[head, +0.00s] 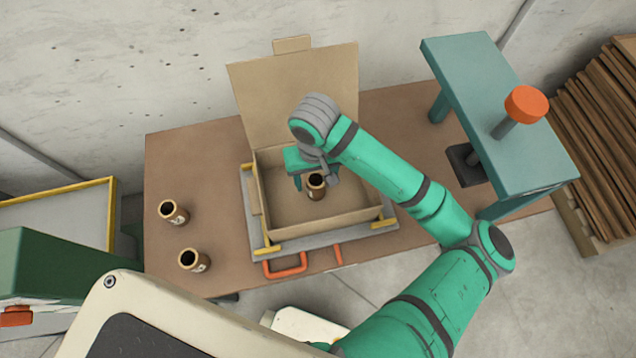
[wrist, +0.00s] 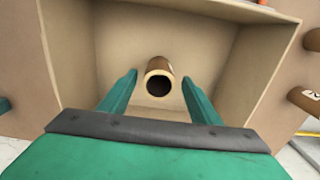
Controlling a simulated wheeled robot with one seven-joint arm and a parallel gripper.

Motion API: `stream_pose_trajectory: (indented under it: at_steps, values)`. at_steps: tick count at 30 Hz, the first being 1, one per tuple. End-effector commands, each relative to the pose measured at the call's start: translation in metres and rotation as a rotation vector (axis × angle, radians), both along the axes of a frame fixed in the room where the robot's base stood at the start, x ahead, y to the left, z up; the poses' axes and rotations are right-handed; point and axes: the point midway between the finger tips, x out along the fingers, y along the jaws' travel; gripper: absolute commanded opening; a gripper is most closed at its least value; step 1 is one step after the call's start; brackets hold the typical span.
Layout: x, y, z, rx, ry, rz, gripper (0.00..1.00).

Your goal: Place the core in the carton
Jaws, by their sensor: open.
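The carton (head: 345,219) is an open cardboard box with its lid raised at the back. A brown core (head: 316,186), a short hollow tube, is inside the carton near its middle. The core (wrist: 158,82) also shows in the wrist view, its dark open end facing the camera, with gaps to the fingers on both sides. My gripper (head: 309,176) is inside the carton, over the core, with its fingers (wrist: 158,92) spread on either side of it. The carton walls (wrist: 240,70) surround it. The core's lower end is hard to see.
Two more cores, one (head: 173,212) and another (head: 193,260), stand on the brown table (head: 190,150) to the left. The carton sits on a grey tray (head: 262,238) with yellow corners and orange handles. A teal press frame (head: 480,90) with an orange knob stands at right.

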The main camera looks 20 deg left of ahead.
Motion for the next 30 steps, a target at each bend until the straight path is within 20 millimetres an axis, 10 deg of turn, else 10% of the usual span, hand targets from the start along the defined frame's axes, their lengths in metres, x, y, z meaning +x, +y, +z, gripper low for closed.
stream_pose_trajectory:
  at_steps: [30]
  values:
    - [0.017, 0.01, 0.041, 0.094, -0.049, -0.031, 0.57]
